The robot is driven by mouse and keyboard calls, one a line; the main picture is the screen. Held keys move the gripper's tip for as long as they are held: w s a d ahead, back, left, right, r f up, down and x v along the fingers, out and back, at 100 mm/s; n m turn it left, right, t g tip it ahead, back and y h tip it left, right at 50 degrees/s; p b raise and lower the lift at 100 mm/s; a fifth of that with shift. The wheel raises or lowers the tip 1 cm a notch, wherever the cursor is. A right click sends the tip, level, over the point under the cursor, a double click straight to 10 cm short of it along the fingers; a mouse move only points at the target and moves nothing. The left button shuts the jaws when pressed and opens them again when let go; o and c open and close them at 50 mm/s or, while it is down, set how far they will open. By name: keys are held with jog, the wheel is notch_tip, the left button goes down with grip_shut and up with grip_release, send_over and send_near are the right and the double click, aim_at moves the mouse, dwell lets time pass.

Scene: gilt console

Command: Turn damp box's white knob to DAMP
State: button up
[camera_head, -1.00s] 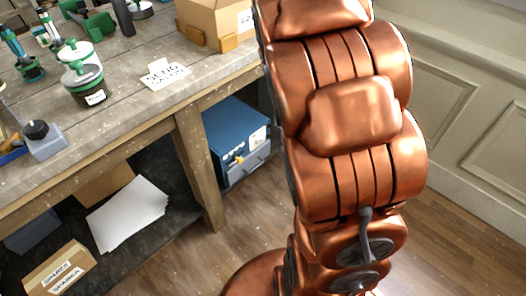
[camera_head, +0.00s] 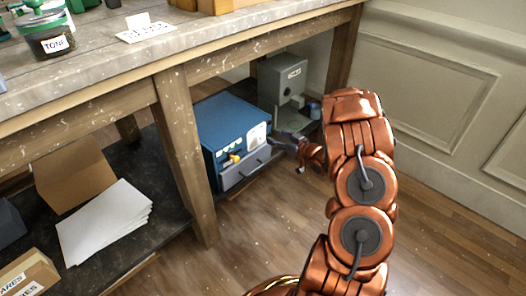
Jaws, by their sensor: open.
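A blue box (camera_head: 228,112) stands on the low shelf under the workbench. Its front has white labels (camera_head: 256,136), a small yellow part (camera_head: 234,159) and a grey drawer (camera_head: 245,170). A grey-green box (camera_head: 283,82) with a small label and a dark front opening stands behind it to the right. The labels are too small to read, so I cannot tell which is the damp box. I cannot make out a white knob. My gripper (camera_head: 281,138) is open, low beside the blue box's right front. Its fingertips are small and dark, and I cannot tell whether they touch anything.
The bench's wooden leg (camera_head: 185,150) stands left of the blue box. Paper sheets (camera_head: 104,220) and cardboard boxes lie on the shelf at left. A labelled jar (camera_head: 48,38) and a sign card (camera_head: 146,30) are on the benchtop. The wooden floor (camera_head: 240,225) in front is clear.

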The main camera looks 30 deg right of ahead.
aim_at(261, 138)
notch_tip(261, 138, down, 4)
jog(key=s+a+t+y+b, duration=0.2)
jog(key=shift+d+r+b+x, duration=0.15)
jog(key=shift+b+x, duration=0.45)
jog(key=shift+x, duration=1.35)
jog(key=shift+d+r+b+x, duration=0.1)
jog(key=shift+b+x, duration=0.45)
jog(key=shift+x, duration=1.4)
jog(key=shift+c, duration=0.2)
jog(key=c, duration=1.1)
